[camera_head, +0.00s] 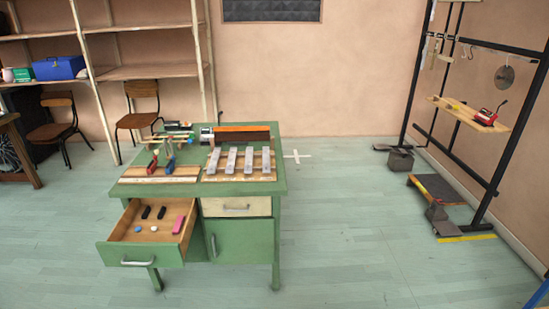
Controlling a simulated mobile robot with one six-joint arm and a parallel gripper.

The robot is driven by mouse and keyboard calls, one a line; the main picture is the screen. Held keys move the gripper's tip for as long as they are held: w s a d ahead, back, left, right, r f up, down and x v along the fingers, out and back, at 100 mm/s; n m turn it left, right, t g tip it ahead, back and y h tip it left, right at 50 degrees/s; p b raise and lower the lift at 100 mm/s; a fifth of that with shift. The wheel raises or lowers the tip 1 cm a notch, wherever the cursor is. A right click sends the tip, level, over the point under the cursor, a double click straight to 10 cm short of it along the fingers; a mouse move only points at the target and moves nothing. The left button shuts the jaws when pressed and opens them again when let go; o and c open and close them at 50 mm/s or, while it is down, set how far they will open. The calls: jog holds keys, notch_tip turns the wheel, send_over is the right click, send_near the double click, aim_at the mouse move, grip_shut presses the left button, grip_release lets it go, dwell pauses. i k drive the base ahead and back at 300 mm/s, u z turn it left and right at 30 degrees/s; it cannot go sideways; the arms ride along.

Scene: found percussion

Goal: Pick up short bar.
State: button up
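Several pale metal bars lie side by side on a wooden frame (240,178) at the front right of the green desk's top (281,186). The rightmost bar (266,159) looks slightly shorter than the leftmost bar (214,160), but the difference is small at this distance. The bars lie lengthwise from front to back, with gaps between them. My gripper is not in view.
The desk's left drawer (124,254) stands open, with dark, pink and small pale items inside. Mallet-like tools (170,158) and a board (160,180) lie left of the bars. A black rack (409,95) stands right.

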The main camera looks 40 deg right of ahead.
aim_at(249, 156)
jog(key=z, duration=0.75)
jog(key=k, duration=1)
jog(key=i, duration=0.85)
